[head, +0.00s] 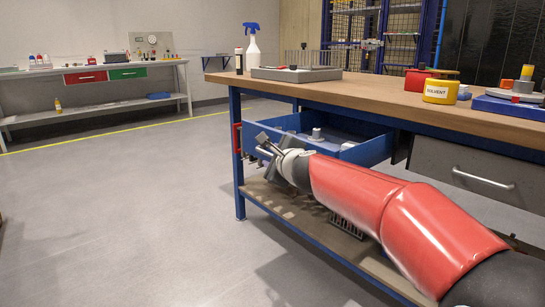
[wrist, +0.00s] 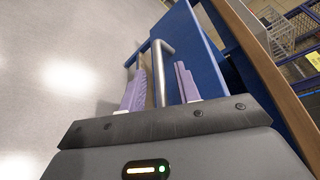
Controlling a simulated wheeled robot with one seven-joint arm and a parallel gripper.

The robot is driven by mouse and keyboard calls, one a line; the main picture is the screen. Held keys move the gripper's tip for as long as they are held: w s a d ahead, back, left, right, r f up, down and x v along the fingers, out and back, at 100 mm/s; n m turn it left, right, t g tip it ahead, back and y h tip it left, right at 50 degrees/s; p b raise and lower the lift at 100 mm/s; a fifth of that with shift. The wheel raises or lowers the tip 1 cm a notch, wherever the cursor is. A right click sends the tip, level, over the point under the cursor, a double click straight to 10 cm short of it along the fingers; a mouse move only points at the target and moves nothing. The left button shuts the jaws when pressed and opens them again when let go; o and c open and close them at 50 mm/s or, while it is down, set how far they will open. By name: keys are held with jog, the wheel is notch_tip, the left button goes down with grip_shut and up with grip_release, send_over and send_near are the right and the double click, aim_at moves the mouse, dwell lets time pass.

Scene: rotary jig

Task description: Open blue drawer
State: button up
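The blue drawer (head: 345,152) stands pulled out from under the left part of the workbench, with its inside showing. A white round item (head: 316,134) and other small items lie in it. In the wrist view, the blue drawer front (wrist: 190,50) lies right of a silver bar handle (wrist: 160,75). My gripper (head: 266,146) is at the drawer's front, partly hidden by my wrist. In the wrist view, the pale purple fingers of my gripper (wrist: 163,80) are apart, one on each side of the handle, with gaps showing beside the bar. My gripper looks open around it.
The wooden bench top (head: 330,88) is above the drawer and holds a solvent can (head: 440,91), a spray bottle (head: 252,50) and a grey tray (head: 296,73). A closed grey drawer (head: 480,175) is to the right. The floor (head: 120,220) at left is clear.

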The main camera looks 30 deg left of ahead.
jog(key=b+v, duration=0.1)
jog(key=v, duration=0.7)
jog(key=shift+b, duration=0.35)
jog(key=s+d+f+n+g+h, duration=0.2)
jog(key=s+d+f+n+h, duration=0.45)
jog(key=d, duration=0.75)
jog(key=s+d+f+n+g+h, duration=0.1)
jog(key=s+d+f+n, duration=0.35)
jog(key=s+d, duration=0.8)
jog(key=s+d+f+n+g+h, duration=0.2)
jog(key=s+d+f+n+h, duration=0.35)
jog(key=d, duration=1.05)
notch_tip(320, 180, up, 11)
jog(key=s+m+y+p, duration=0.1)
jog(key=m+p, duration=0.1)
jog(key=p, duration=1.1)
jog(key=shift+d+f+p, duration=0.25)
jog(key=shift+p, duration=0.05)
